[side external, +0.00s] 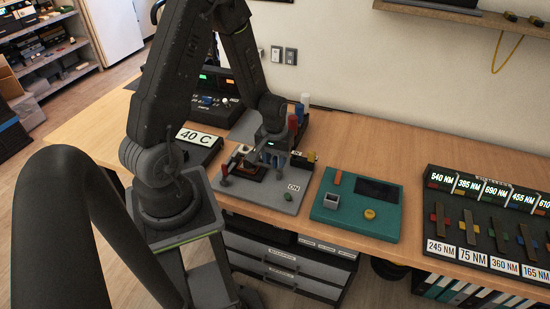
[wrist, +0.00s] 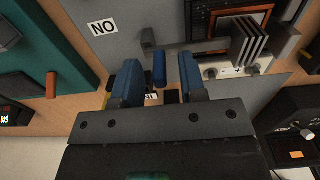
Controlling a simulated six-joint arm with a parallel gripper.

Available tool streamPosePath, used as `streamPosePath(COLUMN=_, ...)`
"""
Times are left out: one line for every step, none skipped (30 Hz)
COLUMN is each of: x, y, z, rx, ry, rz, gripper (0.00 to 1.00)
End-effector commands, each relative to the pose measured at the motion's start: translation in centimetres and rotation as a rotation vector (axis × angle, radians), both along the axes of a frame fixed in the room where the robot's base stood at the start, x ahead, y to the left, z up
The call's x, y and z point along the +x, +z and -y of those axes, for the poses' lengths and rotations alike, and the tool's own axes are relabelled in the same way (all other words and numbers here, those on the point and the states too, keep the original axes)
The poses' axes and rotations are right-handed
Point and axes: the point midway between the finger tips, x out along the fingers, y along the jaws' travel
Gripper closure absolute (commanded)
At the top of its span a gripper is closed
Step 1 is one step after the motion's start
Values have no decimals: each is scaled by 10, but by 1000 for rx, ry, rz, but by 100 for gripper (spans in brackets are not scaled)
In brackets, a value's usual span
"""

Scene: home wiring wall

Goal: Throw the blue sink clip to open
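A small blue upright piece, apparently the blue sink clip (wrist: 159,68), shows in the wrist view between my two blue-tipped fingers. My gripper (wrist: 158,76) is open, with a visible gap on each side of that piece. In the side view my gripper (side external: 269,157) is low over the grey board (side external: 263,201), and its blue tips hide the clip or blend with it. A finned metal heat sink (wrist: 262,44) stands to the right in the wrist view. I cannot tell the clip's position setting.
A teal board (side external: 358,221) lies to the right, and a 40 C display (side external: 197,138) to the left.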

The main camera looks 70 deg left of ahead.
Motion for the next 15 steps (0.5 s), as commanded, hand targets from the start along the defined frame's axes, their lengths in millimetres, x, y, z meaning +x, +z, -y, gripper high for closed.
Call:
streamPosePath(x=0, y=-1, z=0, rx=1, ry=0, rz=1, gripper=62)
streamPosePath(x=0, y=-1, z=0, rx=1, ry=0, rz=1, gripper=62)
streamPosePath(x=0, y=-1, z=0, rx=1, ry=0, rz=1, gripper=62)
streamPosePath(x=0, y=-1, z=0, rx=1, ry=0, rz=2, gripper=62)
streamPosePath(x=0, y=-1, z=0, rx=1, ry=0, rz=1, gripper=62)
streamPosePath(x=0, y=-1, z=0, rx=1, ry=0, rz=1, gripper=62)
streamPosePath(x=0, y=-1, z=0, rx=1, ry=0, rz=1, gripper=62)
streamPosePath(x=0, y=-1, z=0, rx=1, ry=0, rz=1, gripper=63)
streamPosePath(x=0, y=-1, z=0, rx=1, ry=0, rz=1, gripper=66)
streamPosePath(x=0, y=-1, z=0, rx=1, ry=0, rz=1, gripper=69)
streamPosePath(x=0, y=-1, z=0, rx=1, ry=0, rz=1, gripper=72)
streamPosePath(x=0, y=-1, z=0, rx=1, ry=0, rz=1, gripper=76)
streamPosePath(x=0, y=-1, z=0, rx=1, ry=0, rz=1, gripper=79)
streamPosePath(x=0, y=-1, z=0, rx=1, ry=0, rz=1, gripper=82)
streamPosePath(x=0, y=-1, z=0, rx=1, ry=0, rz=1, gripper=86)
